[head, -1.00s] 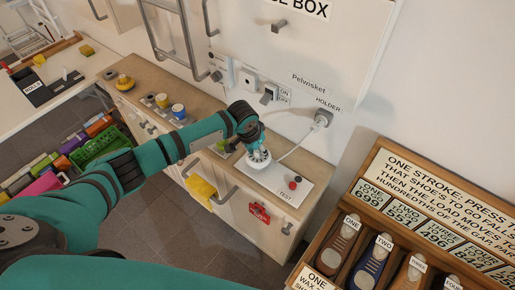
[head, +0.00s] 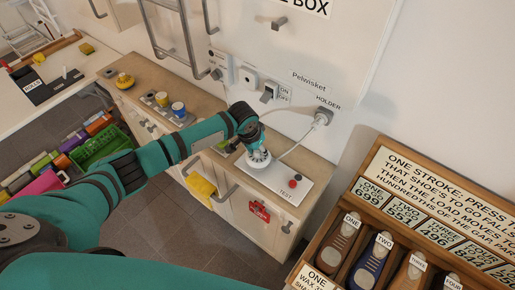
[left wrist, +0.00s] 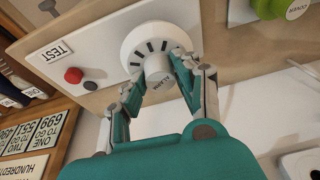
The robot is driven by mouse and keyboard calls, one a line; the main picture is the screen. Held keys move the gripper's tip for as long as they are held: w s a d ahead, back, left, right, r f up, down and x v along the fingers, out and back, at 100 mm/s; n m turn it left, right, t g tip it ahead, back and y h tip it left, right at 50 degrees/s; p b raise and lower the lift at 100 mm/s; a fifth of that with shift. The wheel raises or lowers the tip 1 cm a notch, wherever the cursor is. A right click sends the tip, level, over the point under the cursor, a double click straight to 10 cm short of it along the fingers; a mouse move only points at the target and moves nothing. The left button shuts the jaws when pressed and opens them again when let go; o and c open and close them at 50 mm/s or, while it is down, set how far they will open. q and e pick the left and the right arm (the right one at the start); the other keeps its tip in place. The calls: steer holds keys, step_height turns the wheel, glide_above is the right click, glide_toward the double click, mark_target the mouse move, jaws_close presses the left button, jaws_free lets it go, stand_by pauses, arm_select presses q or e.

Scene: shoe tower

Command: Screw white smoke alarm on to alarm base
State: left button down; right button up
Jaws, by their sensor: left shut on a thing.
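The white smoke alarm (left wrist: 140,40) is a round slotted disc with a narrower knob in its middle. It also shows in the head view (head: 259,163), over the white TEST panel (head: 270,183) on the counter. My left gripper (left wrist: 160,76) is shut on the knob, one finger on each side; it also shows in the head view (head: 257,151). The alarm base is hidden, apparently beneath the alarm. I cannot tell whether the two are engaged. My right gripper is in neither current view.
A red button (left wrist: 73,75) and a dark button (left wrist: 91,86) sit on the panel beside the alarm. A green COVER piece (left wrist: 275,8) is nearby. A white cord (head: 298,143) runs to the wall plug. The shoe rack (head: 347,235) stands at the right.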

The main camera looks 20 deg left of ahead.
arm_select(q)
steer(key=shift+f+b, duration=0.35)
steer(key=shift+f, duration=0.35)
steer(key=c, duration=0.9)
jaws_free()
steer(key=v, duration=1.2)
